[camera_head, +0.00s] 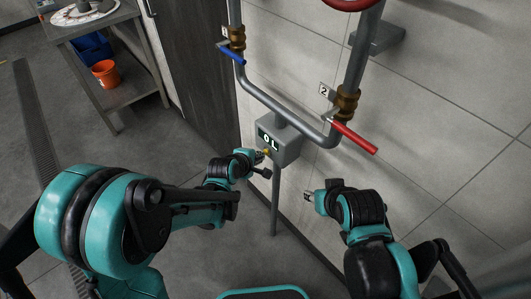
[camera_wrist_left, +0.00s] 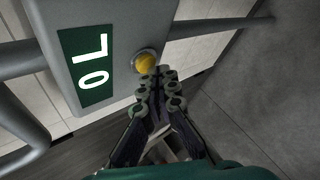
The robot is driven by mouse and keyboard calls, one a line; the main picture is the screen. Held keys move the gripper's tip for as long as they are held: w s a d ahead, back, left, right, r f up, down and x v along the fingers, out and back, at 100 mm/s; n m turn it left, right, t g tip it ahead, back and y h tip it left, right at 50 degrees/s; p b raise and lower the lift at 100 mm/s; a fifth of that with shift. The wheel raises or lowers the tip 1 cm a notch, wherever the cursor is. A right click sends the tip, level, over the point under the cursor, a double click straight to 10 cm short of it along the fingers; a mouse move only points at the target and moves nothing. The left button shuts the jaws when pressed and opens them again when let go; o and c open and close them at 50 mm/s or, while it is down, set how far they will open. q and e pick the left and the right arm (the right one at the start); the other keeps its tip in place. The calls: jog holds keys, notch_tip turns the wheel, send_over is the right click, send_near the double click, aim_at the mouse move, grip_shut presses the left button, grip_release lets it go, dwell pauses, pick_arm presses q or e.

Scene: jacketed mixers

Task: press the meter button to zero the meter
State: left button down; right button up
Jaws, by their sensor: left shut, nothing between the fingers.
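The meter (camera_head: 287,150) is a grey box on the pipe, with a dark green display (camera_head: 268,139) that reads "0 L". In the left wrist view the display (camera_wrist_left: 90,68) shows the same reading, sideways. The round yellow meter button (camera_wrist_left: 146,62) sits in a metal ring beside the display. My left gripper (camera_wrist_left: 160,72) is shut and empty, its fingertips right at the button's lower edge; I cannot tell whether they touch it. In the head view, my left gripper (camera_head: 261,156) is at the meter's left side. My right gripper (camera_head: 307,196) is below and right of the meter; its fingers are unclear.
A blue valve handle (camera_head: 232,55) and a red valve handle (camera_head: 354,138) stick out from the pipes above the meter. A support post (camera_head: 275,200) runs down below it. A shelf with an orange bucket (camera_head: 106,73) stands at the back left. The tiled wall is close behind.

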pick_arm(q)
jog(key=shift+s+a, duration=0.25)
jog(key=shift+a, duration=0.15)
jog(key=shift+a, duration=0.1)
jog(key=s+a, duration=0.1)
jog(key=a, duration=0.1)
jog(key=s+a, duration=0.1)
jog(key=s, duration=0.1)
jog(key=shift+a, duration=0.4)
dwell(0.6)
jog(key=s+a+r+m+y, duration=0.2)
jog(key=s+a+r+m, duration=0.2)
jog(key=s+a+m, duration=0.3)
jog(key=s+a+r+m+g+y, duration=0.1)
jog(key=s+a+r+m+y, duration=0.2)
jog(key=s+a+r+m, duration=0.2)
jog(key=s+a+m, duration=0.2)
jog(key=s+a, duration=0.2)
jog(key=s, duration=0.1)
jog(key=shift+s+a, duration=0.2)
jog(key=shift+s, duration=0.05)
